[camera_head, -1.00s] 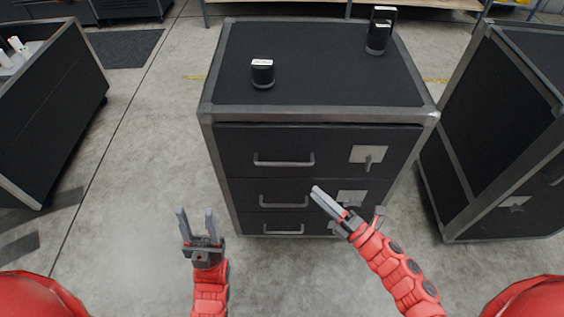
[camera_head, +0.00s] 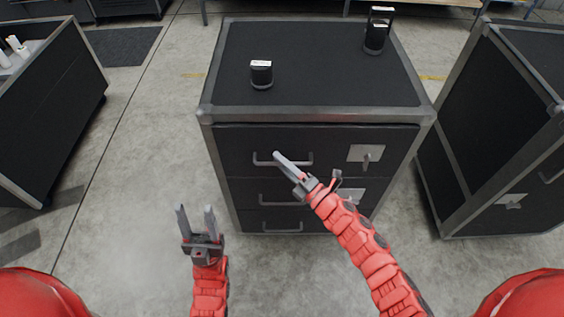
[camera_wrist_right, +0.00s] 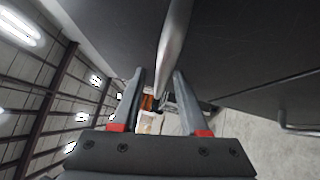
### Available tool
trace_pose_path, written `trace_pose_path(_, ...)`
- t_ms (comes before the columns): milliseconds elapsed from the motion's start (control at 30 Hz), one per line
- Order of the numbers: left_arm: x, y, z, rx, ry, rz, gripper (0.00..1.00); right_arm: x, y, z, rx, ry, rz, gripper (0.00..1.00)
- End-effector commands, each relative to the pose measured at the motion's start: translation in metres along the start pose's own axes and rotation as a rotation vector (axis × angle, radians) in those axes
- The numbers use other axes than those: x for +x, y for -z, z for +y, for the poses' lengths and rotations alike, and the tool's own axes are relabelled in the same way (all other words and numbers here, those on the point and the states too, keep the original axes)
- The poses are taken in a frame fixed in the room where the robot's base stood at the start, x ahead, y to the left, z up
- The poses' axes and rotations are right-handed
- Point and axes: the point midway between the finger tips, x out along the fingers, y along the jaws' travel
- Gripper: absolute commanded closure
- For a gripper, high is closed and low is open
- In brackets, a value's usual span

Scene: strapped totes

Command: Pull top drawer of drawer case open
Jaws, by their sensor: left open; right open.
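The black drawer case (camera_head: 318,108) with grey metal edges stands in the middle of the head view. Its top drawer (camera_head: 330,139) is shut and has a grey bar handle (camera_head: 258,157) and a light latch plate at its right. My right gripper (camera_head: 277,156) is at this handle in the head view and hides part of it. In the right wrist view the handle bar (camera_wrist_right: 175,45) runs toward the gap between the open fingers (camera_wrist_right: 158,85). I cannot tell whether they touch it. My left gripper (camera_head: 196,212) is open and empty, low and left of the case.
Two small black objects, one at the front left (camera_head: 261,74) and one at the back right (camera_head: 377,32), stand on the case top. Black cases flank it at left (camera_head: 50,110) and right (camera_head: 490,130). Concrete floor (camera_head: 135,170) is clear at left.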

Motion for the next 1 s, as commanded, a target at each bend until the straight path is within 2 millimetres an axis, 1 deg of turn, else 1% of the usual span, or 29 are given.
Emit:
trace_pose_path(33,0.0,0.0,0.0,0.0,0.0,0.0,0.5,-0.0002,0.0,0.0,0.0,0.0,0.0,0.56)
trace_pose_path(167,0.0,0.0,0.0,0.0,0.0,0.0,0.5,-0.0003,0.0,0.0,0.0,0.0,0.0,0.8)
trace_pose_path(200,0.0,0.0,0.0,0.0,0.0,0.0,0.5,-0.0003,-0.0001,0.0,0.0,0.0,0.0,0.87)
trace_pose_path(267,0.0,0.0,0.0,0.0,0.0,0.0,0.5,-0.0003,0.0,0.0,0.0,0.0,0.0,0.98)
trace_pose_path(300,0.0,0.0,0.0,0.0,0.0,0.0,0.5,-0.0003,0.0,0.0,0.0,0.0,0.0,1.0)
trace_pose_path(1000,-0.0001,-0.0001,0.0,0.0,0.0,0.0,0.5,-0.0006,0.0,-0.0005,0.0,0.001,0.0,1.0)
